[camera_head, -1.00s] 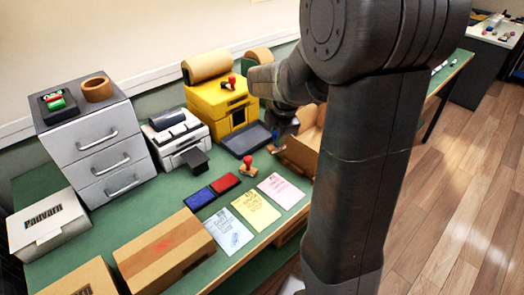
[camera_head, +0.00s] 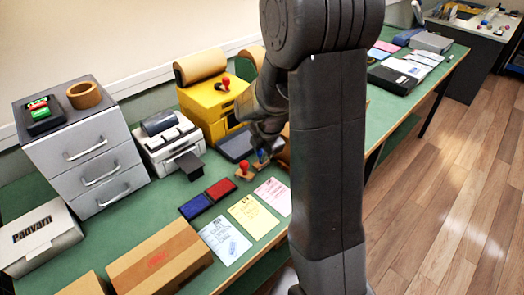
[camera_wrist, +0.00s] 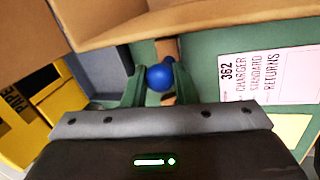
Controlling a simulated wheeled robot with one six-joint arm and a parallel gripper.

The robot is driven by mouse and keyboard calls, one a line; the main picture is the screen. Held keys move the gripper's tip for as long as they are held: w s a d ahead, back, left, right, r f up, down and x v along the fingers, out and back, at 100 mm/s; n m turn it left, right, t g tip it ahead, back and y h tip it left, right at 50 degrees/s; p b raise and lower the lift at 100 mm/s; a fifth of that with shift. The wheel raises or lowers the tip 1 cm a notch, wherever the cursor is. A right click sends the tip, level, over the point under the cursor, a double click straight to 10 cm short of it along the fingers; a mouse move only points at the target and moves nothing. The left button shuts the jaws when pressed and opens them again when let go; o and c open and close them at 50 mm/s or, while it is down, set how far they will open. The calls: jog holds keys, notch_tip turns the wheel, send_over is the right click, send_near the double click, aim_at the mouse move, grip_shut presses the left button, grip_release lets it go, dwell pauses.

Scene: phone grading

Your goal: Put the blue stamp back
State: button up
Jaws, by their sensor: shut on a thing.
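The blue stamp shows as a round blue knob (camera_wrist: 159,77) in the wrist view, between the two fingers of my gripper (camera_wrist: 158,90). My gripper is shut on this knob. In the head view the blue stamp (camera_head: 262,156) is small and partly hidden under my gripper (camera_head: 263,144), just right of the red stamp (camera_head: 244,168). The red stamp stands upright on the green table. I cannot tell whether the blue stamp's base touches the table.
A dark tray (camera_head: 233,147) lies behind the stamps. The blue ink pad (camera_head: 195,207) and red ink pad (camera_head: 221,188) lie in front, near several paper sheets (camera_head: 254,217). An open cardboard box (camera_wrist: 215,22) is close to my gripper. A yellow machine (camera_head: 207,106) stands behind.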

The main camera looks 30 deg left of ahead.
jog(key=shift+f, duration=0.2)
jog(key=o, duration=0.8)
jog(key=shift+r, duration=0.1)
jog(key=shift+r, duration=0.1)
jog(key=shift+r, duration=0.25)
jog(key=v, duration=1.1)
jog(key=shift+s+d+r, duration=0.2)
jog(key=shift+d+r, duration=0.05)
